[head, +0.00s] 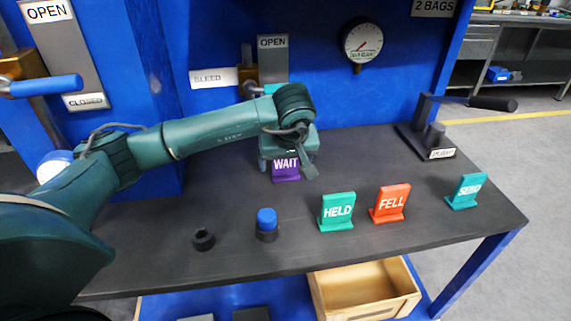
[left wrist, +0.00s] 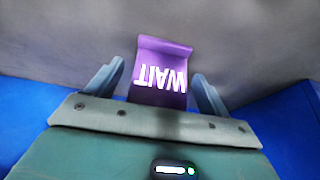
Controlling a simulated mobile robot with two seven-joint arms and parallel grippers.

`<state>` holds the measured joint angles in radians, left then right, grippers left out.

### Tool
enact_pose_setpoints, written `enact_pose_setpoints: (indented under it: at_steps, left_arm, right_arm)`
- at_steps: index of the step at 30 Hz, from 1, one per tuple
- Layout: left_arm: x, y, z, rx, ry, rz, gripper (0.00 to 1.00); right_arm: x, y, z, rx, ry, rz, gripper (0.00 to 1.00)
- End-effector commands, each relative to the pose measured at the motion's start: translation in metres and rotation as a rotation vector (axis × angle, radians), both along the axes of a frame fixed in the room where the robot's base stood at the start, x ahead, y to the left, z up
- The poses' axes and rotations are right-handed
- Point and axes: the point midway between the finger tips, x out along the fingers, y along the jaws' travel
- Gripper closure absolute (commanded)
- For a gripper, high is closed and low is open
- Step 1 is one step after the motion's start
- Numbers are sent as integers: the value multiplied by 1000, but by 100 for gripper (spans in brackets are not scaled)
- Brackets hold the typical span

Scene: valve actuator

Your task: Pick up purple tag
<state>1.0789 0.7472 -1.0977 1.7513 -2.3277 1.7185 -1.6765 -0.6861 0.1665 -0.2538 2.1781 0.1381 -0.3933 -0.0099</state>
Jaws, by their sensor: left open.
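The purple tag (head: 286,171), lettered WAIT, stands on the dark table toward the back, partly covered by my left gripper in the head view. In the left wrist view the purple tag (left wrist: 160,72) sits between the two open fingers of my left gripper (left wrist: 160,85), with its lettering upside down. A gap shows on each side between tag and fingers. In the head view my left gripper (head: 290,160) is right at the tag. My right gripper is not in view.
A green HELD tag (head: 337,211), an orange FELL tag (head: 390,203) and a teal SEND tag (head: 467,191) stand to the right. A blue-topped knob (head: 267,222) and a small black socket (head: 203,239) are in front. A blue panel (head: 340,95) rises behind.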

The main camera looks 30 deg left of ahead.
Motion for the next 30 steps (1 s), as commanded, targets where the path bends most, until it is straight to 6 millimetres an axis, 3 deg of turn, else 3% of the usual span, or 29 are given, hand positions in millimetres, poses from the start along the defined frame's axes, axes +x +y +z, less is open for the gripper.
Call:
enact_pose_setpoints:
  at_steps: [7, 24, 30]
  left_arm:
    - [1, 0, -1, 0, 0, 0, 21]
    - [0, 0, -1, 0, 0, 0, 67]
    - [1, 0, -1, -1, -1, 1, 68]
  right_arm:
    - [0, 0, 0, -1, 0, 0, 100]
    - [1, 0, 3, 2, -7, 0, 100]
    - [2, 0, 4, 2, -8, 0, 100]
